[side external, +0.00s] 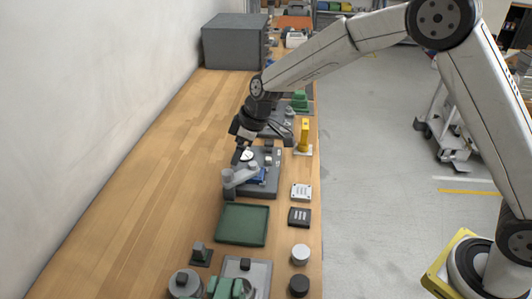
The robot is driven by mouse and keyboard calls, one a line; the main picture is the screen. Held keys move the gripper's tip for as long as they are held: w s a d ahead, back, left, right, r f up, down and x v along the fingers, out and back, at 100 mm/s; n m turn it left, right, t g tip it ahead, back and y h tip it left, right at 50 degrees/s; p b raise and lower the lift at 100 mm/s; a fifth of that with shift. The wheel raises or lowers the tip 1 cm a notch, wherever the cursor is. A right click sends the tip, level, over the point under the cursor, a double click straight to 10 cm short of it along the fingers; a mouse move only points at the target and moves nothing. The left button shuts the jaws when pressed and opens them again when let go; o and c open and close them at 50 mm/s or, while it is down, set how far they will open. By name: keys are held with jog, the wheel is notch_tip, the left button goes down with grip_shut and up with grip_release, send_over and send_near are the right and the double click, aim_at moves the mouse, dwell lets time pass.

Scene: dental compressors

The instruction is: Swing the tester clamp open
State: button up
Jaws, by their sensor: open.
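The tester (268,186) is a dark grey fixture on the wooden bench, with a round white dial (247,155) and a blue part on it. A light grey bar on its left front side, with a rounded end, looks like the clamp (238,179); it lies across toward the blue part. My gripper (241,150) is open and points down at the rear left of the tester, close to the dial and behind the clamp. The fingertips are small here, and I cannot tell whether they touch anything.
A yellow post (304,135) stands right of the tester. A green tray (242,225) lies in front of it, with white and black blocks to its right. Several grey and green parts stand at the bench's near end. A grey box (233,42) sits far back. The bench's left side is clear.

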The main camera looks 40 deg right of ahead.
aim_at(227, 172)
jog(key=shift+w+a+f, duration=0.15)
jog(key=shift+f, duration=0.05)
jog(key=shift+x, duration=3.75)
grip_shut()
